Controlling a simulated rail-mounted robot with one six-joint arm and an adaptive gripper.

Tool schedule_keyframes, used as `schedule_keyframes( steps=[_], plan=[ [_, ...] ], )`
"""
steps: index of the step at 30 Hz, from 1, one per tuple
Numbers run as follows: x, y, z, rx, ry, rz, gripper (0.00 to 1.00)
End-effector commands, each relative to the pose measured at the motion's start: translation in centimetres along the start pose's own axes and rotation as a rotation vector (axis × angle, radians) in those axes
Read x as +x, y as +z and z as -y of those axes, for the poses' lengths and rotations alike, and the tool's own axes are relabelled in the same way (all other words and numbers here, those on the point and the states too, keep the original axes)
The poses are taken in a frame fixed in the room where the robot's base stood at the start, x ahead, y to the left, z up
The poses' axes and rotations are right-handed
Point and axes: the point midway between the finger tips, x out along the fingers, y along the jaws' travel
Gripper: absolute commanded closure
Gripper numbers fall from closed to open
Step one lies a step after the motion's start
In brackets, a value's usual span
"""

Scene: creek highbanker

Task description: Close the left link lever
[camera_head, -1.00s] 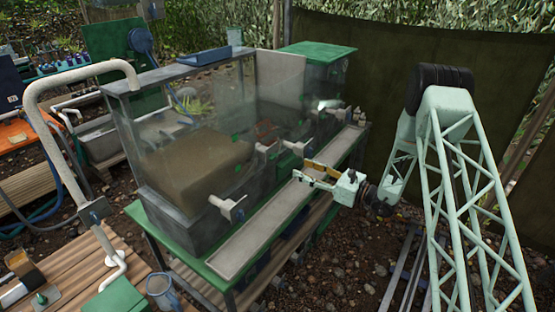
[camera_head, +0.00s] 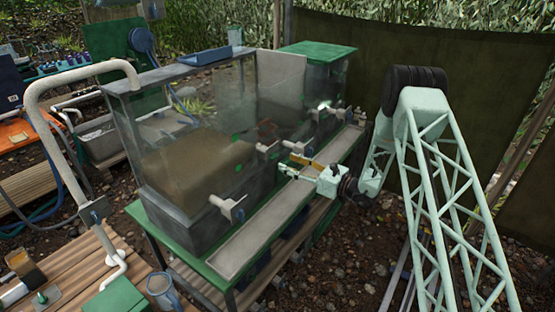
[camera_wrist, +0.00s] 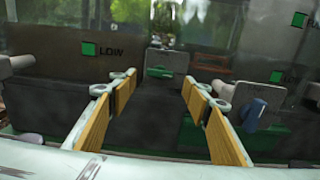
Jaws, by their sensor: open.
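My gripper (camera_head: 300,160) is open and empty, in front of the tank's lower front wall. In the wrist view its two tan-padded fingers (camera_wrist: 160,82) point at a grey block (camera_wrist: 168,62) with a green handle-like bar, which shows between and beyond the fingertips. A pale fitting (camera_wrist: 22,66) stands left of the fingers. Another pale fitting (camera_wrist: 238,94) with a blue knob (camera_wrist: 255,110) stands to the right. In the head view several pale fittings line the tank front, one near the left (camera_head: 228,208). I cannot tell which part is the left link lever.
The clear-walled tank (camera_head: 130,135) holds brown material and stands on a green bench (camera_head: 150,212). A long pale tray (camera_head: 250,243) runs along its front. Open stony ground (camera_head: 350,275) lies right of the bench.

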Motion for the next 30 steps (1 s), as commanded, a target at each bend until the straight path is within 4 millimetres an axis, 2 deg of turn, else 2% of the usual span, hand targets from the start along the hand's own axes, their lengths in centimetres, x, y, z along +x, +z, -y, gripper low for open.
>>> schedule_keyframes(
  steps=[9, 15, 21, 30],
  plan=[
    [4.2, 0.0, -0.1, 0.0, 0.002, 0.0, 0.56],
    [5.8, 0.0, 0.0, 0.001, 0.001, 0.0, 0.56],
    [6.6, 0.0, -0.1, 0.001, 0.0, 0.0, 0.56],
    [6.6, 0.0, -0.1, 0.001, 0.0, 0.0, 0.56]
  ],
)
